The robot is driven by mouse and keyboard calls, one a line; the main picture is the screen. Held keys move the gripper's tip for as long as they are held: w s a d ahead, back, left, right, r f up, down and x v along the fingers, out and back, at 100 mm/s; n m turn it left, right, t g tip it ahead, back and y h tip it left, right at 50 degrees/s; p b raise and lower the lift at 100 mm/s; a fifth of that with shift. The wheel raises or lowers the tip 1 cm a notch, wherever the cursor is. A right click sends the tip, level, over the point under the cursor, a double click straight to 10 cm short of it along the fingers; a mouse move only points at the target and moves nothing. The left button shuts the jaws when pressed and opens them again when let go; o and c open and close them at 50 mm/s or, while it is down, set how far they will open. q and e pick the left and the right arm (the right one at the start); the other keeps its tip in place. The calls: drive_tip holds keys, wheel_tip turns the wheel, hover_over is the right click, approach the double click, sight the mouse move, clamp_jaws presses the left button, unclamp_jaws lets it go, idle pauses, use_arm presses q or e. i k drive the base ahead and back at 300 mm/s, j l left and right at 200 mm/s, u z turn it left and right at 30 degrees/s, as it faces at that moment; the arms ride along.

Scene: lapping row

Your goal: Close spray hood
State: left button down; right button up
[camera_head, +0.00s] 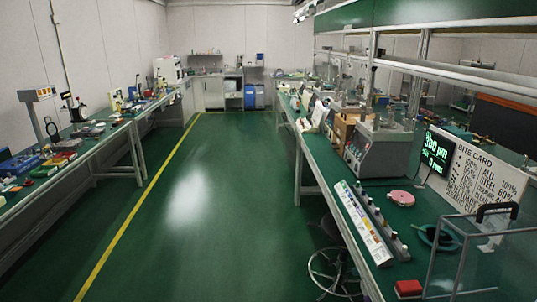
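A clear box-like cover with thin pale edges (462,268), which looks like the spray hood, stands on the near right end of the green bench. A black handle (497,210) shows at its top. The right and lower edges of the picture cut the cover off, so I cannot tell whether it is open or closed. Neither of my grippers is in view.
The right bench (340,172) carries a grey machine (380,148), a lit display (437,154), a white printed card (475,178), a pink disc (401,198) and a red block (408,288). A stool (335,268) stands beside it. The green aisle floor (200,200) is clear.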

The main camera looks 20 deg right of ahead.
sight(480, 215)
drive_tip(key=i+z, duration=0.2)
drive_tip(key=z, duration=0.25)
drive_tip(key=i+j+z, duration=0.1)
drive_tip(key=z, duration=0.35)
drive_tip(key=i+j+z, duration=0.2)
drive_tip(key=z, duration=0.25)
drive_tip(key=i+j+z, duration=0.2)
drive_tip(key=z, duration=0.25)
drive_tip(key=i+j+z, duration=0.1)
drive_tip(key=j+z, duration=0.15)
drive_tip(key=z, duration=0.2)
